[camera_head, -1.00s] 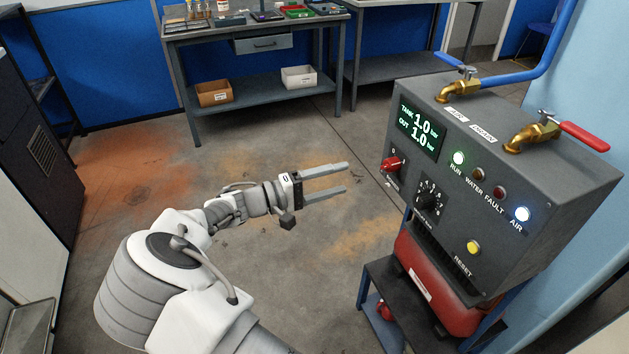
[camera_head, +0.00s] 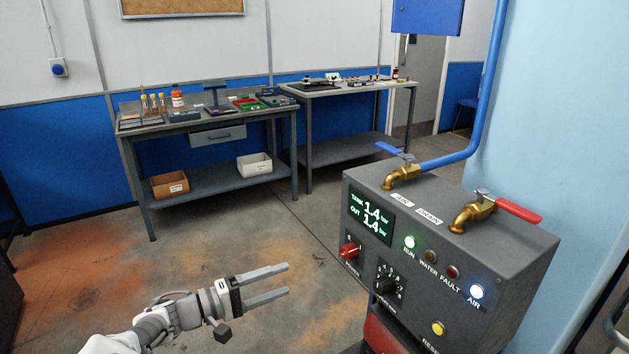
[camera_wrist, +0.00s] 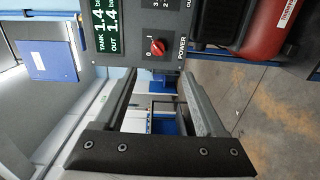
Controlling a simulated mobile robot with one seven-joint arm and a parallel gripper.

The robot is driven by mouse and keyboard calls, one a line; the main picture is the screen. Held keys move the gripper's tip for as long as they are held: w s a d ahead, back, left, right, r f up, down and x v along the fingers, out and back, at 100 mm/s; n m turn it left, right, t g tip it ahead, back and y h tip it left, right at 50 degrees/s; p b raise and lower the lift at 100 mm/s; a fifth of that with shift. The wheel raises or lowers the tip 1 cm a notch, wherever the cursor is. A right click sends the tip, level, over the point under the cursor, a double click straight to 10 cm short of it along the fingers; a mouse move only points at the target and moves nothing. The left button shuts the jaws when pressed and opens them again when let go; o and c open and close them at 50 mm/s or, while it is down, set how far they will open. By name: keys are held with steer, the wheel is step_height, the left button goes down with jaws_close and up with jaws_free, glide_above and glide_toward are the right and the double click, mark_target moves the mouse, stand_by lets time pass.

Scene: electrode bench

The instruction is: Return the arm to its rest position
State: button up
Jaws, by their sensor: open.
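My gripper (camera_head: 287,280) is open and empty, held out over the floor at the lower left of the head view. Its fingers point right, toward the grey compressor control box (camera_head: 450,255), with a gap between them. In the wrist view the two fingers of my gripper (camera_wrist: 160,80) stand apart with nothing between them. The box panel shows there at the top, with its red power knob (camera_wrist: 157,47). The panel display (camera_head: 371,215) reads 1.4 bar for tank and out. The RUN and AIR lamps are lit.
Two brass taps stand on the box, one with a blue lever (camera_head: 389,149) and one with a red lever (camera_head: 518,210). A workbench (camera_head: 215,190) with small items and a second bench (camera_head: 350,88) stand at the back wall. The floor between is clear.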

steer(key=s+d+r+m+g+y, duration=0.2)
steer(key=s+d+g+y, duration=0.1)
steer(key=d, duration=0.4)
steer(key=s+d+r+m+g+y, duration=0.1)
steer(key=s+d+r+g+y, duration=0.2)
steer(key=d, duration=0.4)
steer(key=s+d+r+m+g+y, duration=0.1)
steer(key=s+d+m+g+y, duration=0.1)
steer(key=d+g+y, duration=0.35)
steer(key=s+d+r+m+t+y, duration=0.1)
steer(key=s+d+r+t+y, duration=0.15)
steer(key=s+r+t, duration=0.4)
steer(key=s+d+r+t+y, duration=0.1)
steer(key=s+d+r, duration=0.25)
steer(key=s, duration=0.55)
step_height(320, 180, up, 16)
steer(key=p, duration=1.6)
steer(key=shift+w+d+p, duration=0.15)
steer(key=shift+p, duration=0.2)
